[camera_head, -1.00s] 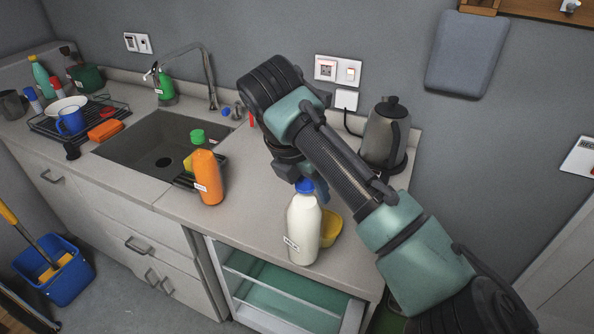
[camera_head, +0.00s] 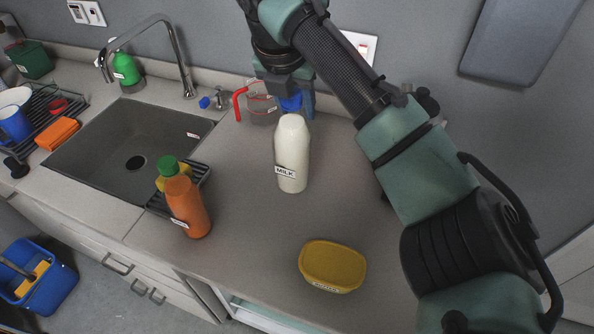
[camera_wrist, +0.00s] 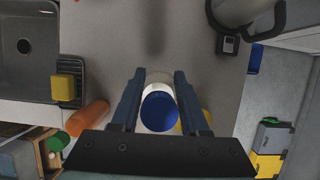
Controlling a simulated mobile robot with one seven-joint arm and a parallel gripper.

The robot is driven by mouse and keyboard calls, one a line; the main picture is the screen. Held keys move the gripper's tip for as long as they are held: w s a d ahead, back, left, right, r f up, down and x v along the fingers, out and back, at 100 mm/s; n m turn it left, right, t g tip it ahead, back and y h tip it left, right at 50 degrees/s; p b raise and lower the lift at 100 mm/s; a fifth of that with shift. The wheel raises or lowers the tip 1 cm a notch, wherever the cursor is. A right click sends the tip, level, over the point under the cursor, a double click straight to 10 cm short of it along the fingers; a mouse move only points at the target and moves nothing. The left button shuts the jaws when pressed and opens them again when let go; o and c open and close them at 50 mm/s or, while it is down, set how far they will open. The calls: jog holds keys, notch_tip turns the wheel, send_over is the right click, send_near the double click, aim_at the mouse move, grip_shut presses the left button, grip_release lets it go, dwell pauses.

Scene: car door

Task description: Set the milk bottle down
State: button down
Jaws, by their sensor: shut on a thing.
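The white milk bottle (camera_head: 292,150) has a blue cap and a label reading MILK. It is upright over the grey counter (camera_head: 250,225), behind the yellow tub. I cannot tell whether its base touches the counter. My gripper (camera_head: 291,98) is above the bottle and shut on its blue cap. In the wrist view the blue cap (camera_wrist: 160,110) sits between the two fingers of my gripper (camera_wrist: 160,80), and the cap hides most of the bottle.
A yellow tub (camera_head: 332,265) stands near the counter's front edge. An orange bottle with a green cap (camera_head: 185,205) stands left, beside the sink (camera_head: 130,145). A measuring jug with a red handle (camera_head: 262,106) is behind the milk bottle. Counter between bottle and tub is clear.

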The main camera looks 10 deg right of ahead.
notch_tip(320, 180, down, 10)
jog(key=shift+w+r+p, duration=0.1)
jog(key=shift+p, duration=0.55)
jog(key=shift+c, duration=2)
grip_release()
